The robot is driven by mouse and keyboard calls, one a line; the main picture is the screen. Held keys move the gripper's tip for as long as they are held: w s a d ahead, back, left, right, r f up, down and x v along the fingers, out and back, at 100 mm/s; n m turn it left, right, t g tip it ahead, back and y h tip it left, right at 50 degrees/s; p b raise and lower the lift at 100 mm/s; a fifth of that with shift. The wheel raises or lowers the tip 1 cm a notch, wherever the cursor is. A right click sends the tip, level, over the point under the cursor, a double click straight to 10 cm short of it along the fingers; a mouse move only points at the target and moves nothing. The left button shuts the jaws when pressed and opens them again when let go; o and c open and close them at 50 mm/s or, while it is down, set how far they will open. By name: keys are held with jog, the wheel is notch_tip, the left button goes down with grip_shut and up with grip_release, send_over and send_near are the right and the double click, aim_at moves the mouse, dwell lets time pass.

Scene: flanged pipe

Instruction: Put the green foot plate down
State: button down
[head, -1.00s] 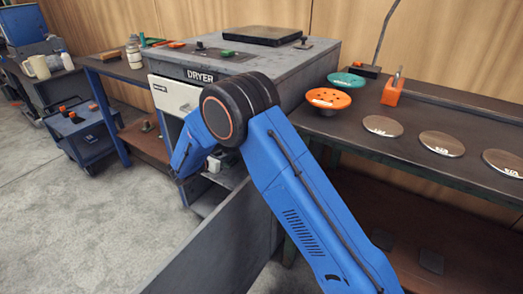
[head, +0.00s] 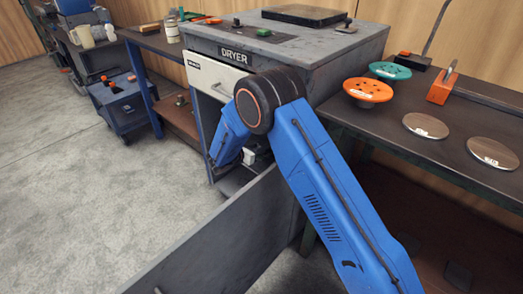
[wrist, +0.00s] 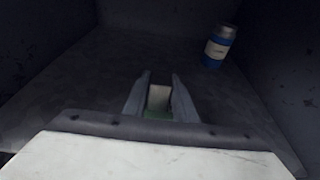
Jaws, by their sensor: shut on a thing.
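My gripper (wrist: 158,100) shows in the wrist view inside a dark compartment, its two fingers closed on a small pale and green piece (wrist: 158,112), which I take for the green foot plate. Most of it is hidden and dim. The pale floor of the compartment is not clear, so I cannot tell if the piece touches it. In the head view my blue arm reaches down into the opening under the drawer of the dryer (head: 290,52).
A blue can with a pale label (wrist: 219,46) stands at the back right of the compartment. A grey door panel (head: 215,240) stands open before the dryer. The right bench holds an orange dish (head: 368,90), a teal dish (head: 390,70) and metal discs (head: 425,126).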

jog(key=shift+f, duration=1)
jog(key=shift+f, duration=0.1)
jog(key=c, duration=1.4)
grip_release()
jog(key=shift+c, duration=0.2)
jog(key=v, duration=1.2)
jog(key=shift+a, duration=0.1)
